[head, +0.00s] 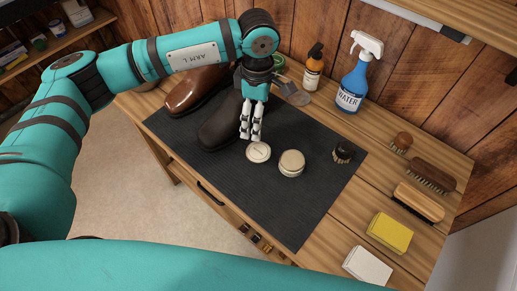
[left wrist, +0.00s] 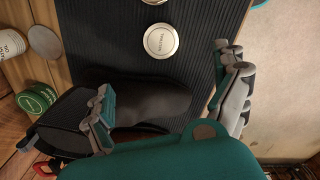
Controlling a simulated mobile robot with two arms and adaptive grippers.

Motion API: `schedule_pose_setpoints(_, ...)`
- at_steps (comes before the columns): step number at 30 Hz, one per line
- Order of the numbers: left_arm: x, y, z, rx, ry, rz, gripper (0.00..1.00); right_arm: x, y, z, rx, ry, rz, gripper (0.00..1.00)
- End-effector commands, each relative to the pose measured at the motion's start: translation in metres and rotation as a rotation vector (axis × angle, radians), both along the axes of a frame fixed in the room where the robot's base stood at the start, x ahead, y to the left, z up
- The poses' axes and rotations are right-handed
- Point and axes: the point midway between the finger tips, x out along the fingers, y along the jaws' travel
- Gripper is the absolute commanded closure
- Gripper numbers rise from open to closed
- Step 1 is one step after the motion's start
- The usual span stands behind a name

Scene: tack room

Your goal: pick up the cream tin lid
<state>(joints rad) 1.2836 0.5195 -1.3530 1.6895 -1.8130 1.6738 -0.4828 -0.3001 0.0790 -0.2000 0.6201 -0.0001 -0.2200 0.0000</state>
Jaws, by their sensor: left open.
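The cream tin lid (head: 258,152) is a pale, flat disc lying on the dark ribbed mat (head: 300,212). In the left wrist view the lid (left wrist: 161,40) shows lettering on its top. The cream tin (head: 291,163), a taller round container, stands just right of it; only its edge shows at the top of the left wrist view. My left gripper (head: 250,137) points down, open and empty, just behind the lid and beside the dark shoe. Its fingers are apart from the lid. My right gripper is not in view.
A dark shoe (head: 222,127) lies close to the gripper, with a brown shoe (head: 192,90) behind. A blue spray bottle (head: 354,84) and amber bottle (head: 313,68) stand at the back. Brushes (head: 418,202) and a yellow sponge (head: 390,232) are on the right. The front mat is clear.

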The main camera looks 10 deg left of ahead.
Motion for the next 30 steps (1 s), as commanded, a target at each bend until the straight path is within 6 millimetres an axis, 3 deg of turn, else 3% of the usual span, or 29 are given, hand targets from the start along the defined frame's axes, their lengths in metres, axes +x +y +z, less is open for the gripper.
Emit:
schedule_pose_setpoints(3,-0.001,0.0,-0.024,0.0,0.006,0.003,0.03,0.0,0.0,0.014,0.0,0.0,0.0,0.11)
schedule_pose_setpoints(12,-0.001,-0.001,-0.081,-0.004,0.004,0.001,0.03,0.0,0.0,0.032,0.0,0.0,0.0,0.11)
schedule_pose_setpoints(20,-0.002,-0.002,-0.1,-0.004,0.004,0.001,0.03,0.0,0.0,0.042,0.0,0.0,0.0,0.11)
schedule_pose_setpoints(24,-0.005,-0.003,-0.119,-0.004,0.005,0.001,0.03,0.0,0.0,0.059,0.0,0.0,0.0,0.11)
schedule_pose_setpoints(30,-0.004,-0.003,-0.143,-0.004,0.0,0.001,0.03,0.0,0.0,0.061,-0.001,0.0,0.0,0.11)
